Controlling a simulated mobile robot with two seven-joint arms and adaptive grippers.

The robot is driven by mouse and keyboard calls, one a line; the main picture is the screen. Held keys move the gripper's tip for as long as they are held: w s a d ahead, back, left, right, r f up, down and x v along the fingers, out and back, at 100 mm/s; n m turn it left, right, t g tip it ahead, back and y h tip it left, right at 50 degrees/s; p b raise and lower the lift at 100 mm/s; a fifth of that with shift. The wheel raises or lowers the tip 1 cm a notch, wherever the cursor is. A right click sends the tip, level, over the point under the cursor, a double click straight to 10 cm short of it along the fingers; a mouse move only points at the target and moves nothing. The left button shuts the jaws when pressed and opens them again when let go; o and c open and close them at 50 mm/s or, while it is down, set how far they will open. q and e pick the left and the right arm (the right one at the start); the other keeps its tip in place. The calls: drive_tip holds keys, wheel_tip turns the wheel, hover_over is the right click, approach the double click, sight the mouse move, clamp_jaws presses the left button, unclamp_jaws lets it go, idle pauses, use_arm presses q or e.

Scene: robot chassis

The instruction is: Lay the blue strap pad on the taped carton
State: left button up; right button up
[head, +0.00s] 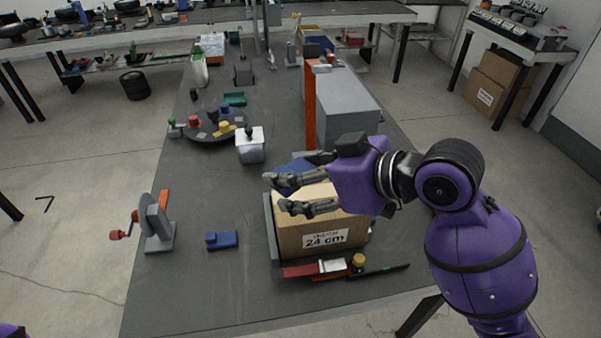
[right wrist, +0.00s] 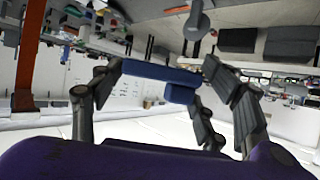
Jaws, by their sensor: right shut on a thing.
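The carton (head: 290,240), brown with a white label reading "24 cm", stands near the front of the grey bench. My right gripper (head: 272,194) is over the carton in the head view, its fingers pointing left. It is shut on a blue pad, which shows between the fingers in the right wrist view (right wrist: 160,72) and partly behind them in the head view (head: 298,166). I cannot tell how far the pad is above the carton. Another blue piece (head: 221,241) lies on the bench to the left. My left gripper is not in view.
A grey upright plate (head: 269,222) stands along the carton's left side. Red and white pieces (head: 300,270) lie in front. A grey box (head: 345,108) and orange post (head: 310,105) are behind. A crank fixture (head: 153,224) stands left. The bench's front left is clear.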

drive_tip(key=w+d+f+m+t+h, duration=0.1)
drive_tip(key=w+d+m+t+h, duration=0.4)
drive_tip(key=d, duration=0.3)
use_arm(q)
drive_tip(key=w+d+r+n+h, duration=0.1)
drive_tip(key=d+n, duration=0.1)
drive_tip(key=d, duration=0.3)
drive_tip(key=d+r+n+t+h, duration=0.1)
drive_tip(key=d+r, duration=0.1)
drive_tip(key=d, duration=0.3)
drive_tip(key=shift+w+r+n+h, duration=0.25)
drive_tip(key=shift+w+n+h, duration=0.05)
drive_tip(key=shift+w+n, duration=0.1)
use_arm(e)
drive_tip(key=d+f+m+h, duration=0.2)
drive_tip(key=d+m, duration=0.1)
drive_tip(key=d, duration=0.3)
drive_tip(key=s+d+f+m+t+h, duration=0.1)
drive_tip(key=d+f+m+h, duration=0.2)
drive_tip(key=d, duration=0.3)
drive_tip(key=shift+m+h, duration=0.3)
drive_tip(key=shift+m, duration=0.2)
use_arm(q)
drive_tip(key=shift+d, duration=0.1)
